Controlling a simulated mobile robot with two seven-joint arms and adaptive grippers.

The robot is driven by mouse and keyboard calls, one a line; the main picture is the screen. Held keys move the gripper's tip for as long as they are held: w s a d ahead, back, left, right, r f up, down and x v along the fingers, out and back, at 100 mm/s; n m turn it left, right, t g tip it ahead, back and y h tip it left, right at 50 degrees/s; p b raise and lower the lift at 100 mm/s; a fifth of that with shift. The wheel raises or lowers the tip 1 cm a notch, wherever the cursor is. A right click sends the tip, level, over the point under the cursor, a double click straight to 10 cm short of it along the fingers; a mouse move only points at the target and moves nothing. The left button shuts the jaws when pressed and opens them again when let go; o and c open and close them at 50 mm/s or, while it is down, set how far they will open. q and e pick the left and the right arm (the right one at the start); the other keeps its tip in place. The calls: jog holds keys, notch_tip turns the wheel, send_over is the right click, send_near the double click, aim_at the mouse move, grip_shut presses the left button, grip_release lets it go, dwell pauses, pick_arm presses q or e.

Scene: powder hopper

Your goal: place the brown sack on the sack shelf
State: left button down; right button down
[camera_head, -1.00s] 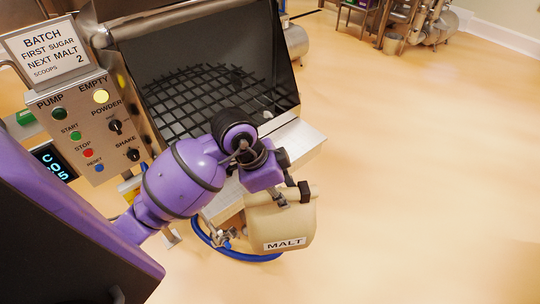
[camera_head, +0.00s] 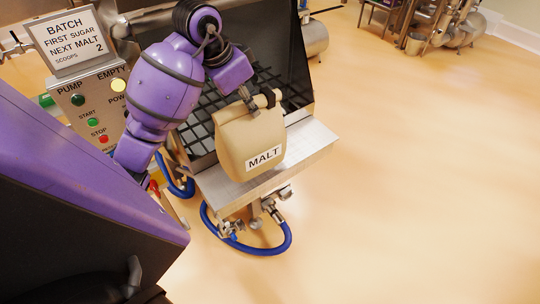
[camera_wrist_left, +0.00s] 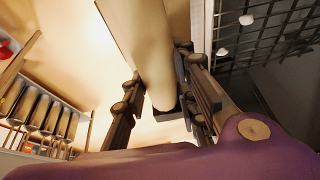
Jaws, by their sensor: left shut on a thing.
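The brown sack (camera_head: 246,138), labelled MALT, hangs upright from my left gripper (camera_head: 259,103), which is shut on its rolled top. The sack shelf (camera_head: 312,143), a bare metal ledge along the hopper's front, lies under and behind the sack. The sack's bottom overlaps the ledge in the head view; I cannot tell whether it touches. In the left wrist view the pale sack top (camera_wrist_left: 140,40) sits between the two fingers. My right gripper is not in view.
The hopper's black grate (camera_head: 200,125) is just behind the sack. The control panel (camera_head: 95,110) stands at left, partly hidden by my arm. A blue hose (camera_head: 288,238) loops below the ledge. The floor at right is clear.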

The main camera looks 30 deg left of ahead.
pick_arm(q)
jog(key=shift+w+a+r, duration=0.2)
jog(key=shift+a+r, duration=0.1)
jog(key=shift+r, duration=0.25)
jog(key=shift+w+a+f, duration=0.1)
jog(key=shift+w, duration=0.15)
jog(key=w+a+f+b, duration=0.1)
jog(key=w+f+b, duration=0.1)
jog(key=w+f, duration=1)
jog(key=shift+w+f, duration=0.2)
jog(key=shift+w, duration=0.5)
jog(key=c, duration=1.6)
grip_release()
jog(key=shift+s+f, duration=0.15)
jog(key=shift+f, duration=0.1)
jog(key=shift+o, duration=1.1)
jog(key=shift+s, duration=0.1)
